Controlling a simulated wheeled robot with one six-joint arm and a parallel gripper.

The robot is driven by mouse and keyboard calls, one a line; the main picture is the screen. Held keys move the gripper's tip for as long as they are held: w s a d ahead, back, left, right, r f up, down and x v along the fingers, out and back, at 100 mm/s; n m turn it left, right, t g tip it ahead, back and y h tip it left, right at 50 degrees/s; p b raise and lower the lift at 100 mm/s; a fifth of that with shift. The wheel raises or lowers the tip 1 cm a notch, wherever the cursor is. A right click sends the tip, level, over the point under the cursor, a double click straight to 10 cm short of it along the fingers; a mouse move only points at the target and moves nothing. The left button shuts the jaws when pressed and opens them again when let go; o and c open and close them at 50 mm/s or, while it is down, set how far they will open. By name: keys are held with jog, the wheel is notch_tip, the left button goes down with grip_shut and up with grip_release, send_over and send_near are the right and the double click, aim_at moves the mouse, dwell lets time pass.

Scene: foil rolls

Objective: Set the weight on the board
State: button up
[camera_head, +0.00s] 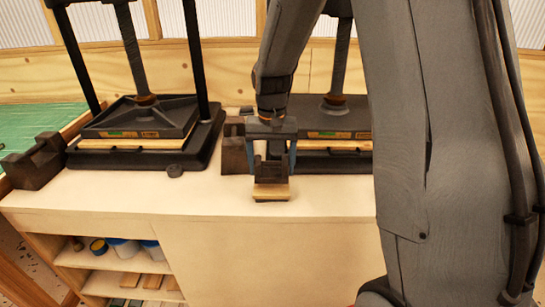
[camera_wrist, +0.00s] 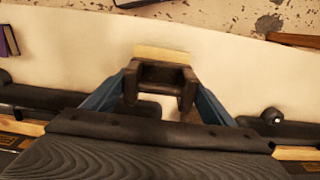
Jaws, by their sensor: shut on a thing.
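The weight (camera_head: 271,172) is a dark, blocky piece with a bar-like grip. My gripper (camera_head: 273,152) is shut on it, with one blue finger on each side. The weight also shows between the fingers in the wrist view (camera_wrist: 160,72). A small pale wooden board (camera_head: 271,192) lies at the front of the bench, directly below the weight. In the wrist view the board (camera_wrist: 162,53) shows as a pale strip beyond the weight. The weight hides the rest of it. I cannot tell whether the weight touches the board.
Other dark weights stand at far left (camera_head: 32,165) and just left of my gripper (camera_head: 234,150).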

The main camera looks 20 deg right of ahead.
aim_at(272, 173)
jog(key=shift+f+p, duration=0.3)
jog(key=shift+f, duration=1.05)
jog(key=shift+f, duration=0.1)
jog(key=o, duration=2.1)
jog(key=shift+f, duration=0.1)
notch_tip(272, 173, up, 12)
jog(key=b, duration=0.3)
jog(key=shift+s, duration=0.1)
jog(key=s+f+n, duration=0.1)
jog(key=s+f, duration=0.4)
jog(key=s, duration=0.3)
jog(key=s+f+n+t, duration=0.1)
jog(key=s+f+n, duration=0.1)
jog(key=s+f, duration=0.3)
jog(key=s, duration=0.4)
jog(key=shift+n, duration=0.3)
